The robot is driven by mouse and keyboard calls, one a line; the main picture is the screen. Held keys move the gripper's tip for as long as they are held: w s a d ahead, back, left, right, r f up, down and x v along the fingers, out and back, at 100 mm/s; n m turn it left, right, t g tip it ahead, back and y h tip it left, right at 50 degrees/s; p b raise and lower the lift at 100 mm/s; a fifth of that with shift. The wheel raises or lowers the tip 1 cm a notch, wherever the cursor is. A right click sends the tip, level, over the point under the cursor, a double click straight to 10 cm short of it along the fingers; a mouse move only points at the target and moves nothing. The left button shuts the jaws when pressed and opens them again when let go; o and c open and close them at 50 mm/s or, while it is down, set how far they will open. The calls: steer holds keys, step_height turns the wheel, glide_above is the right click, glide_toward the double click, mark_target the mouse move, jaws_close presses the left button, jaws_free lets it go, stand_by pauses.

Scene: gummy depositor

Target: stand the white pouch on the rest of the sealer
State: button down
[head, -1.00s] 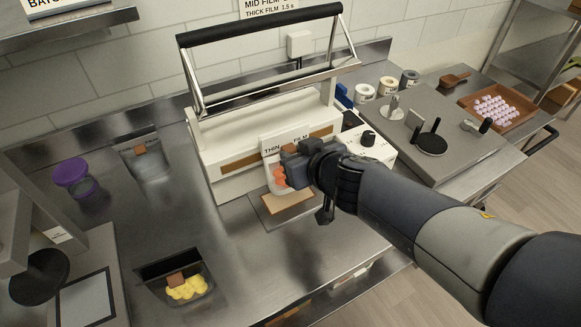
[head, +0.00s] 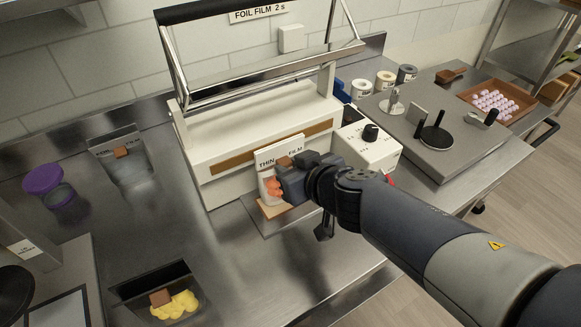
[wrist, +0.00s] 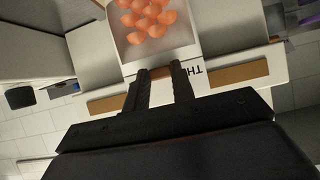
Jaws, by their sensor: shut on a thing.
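The white pouch (head: 268,187) holds orange gummies and has a THIN FILM label across its top. It is roughly upright in front of the white sealer (head: 225,178), whose lid frame is raised. My gripper (head: 288,172) is shut on the pouch's upper part and hides its right side. In the wrist view the pouch (wrist: 180,55) lies beyond my finger tips (wrist: 162,70). The rest, a tan board on a metal plate (head: 258,222), lies right under the pouch. I cannot tell whether the pouch's bottom touches it.
A purple-lidded jar (head: 44,182) is at far left. The sealer's control box (head: 372,150) stands close right of my gripper. The counter between the pouches is clear.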

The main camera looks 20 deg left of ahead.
steer(key=c, duration=1.2)
jaws_free()
steer(key=shift+f, duration=0.1)
steer(key=shift+r, duration=0.25)
steer(key=shift+p+v, duration=4.3)
steer(key=shift+v, duration=1.7)
steer(key=shift+f, duration=0.15)
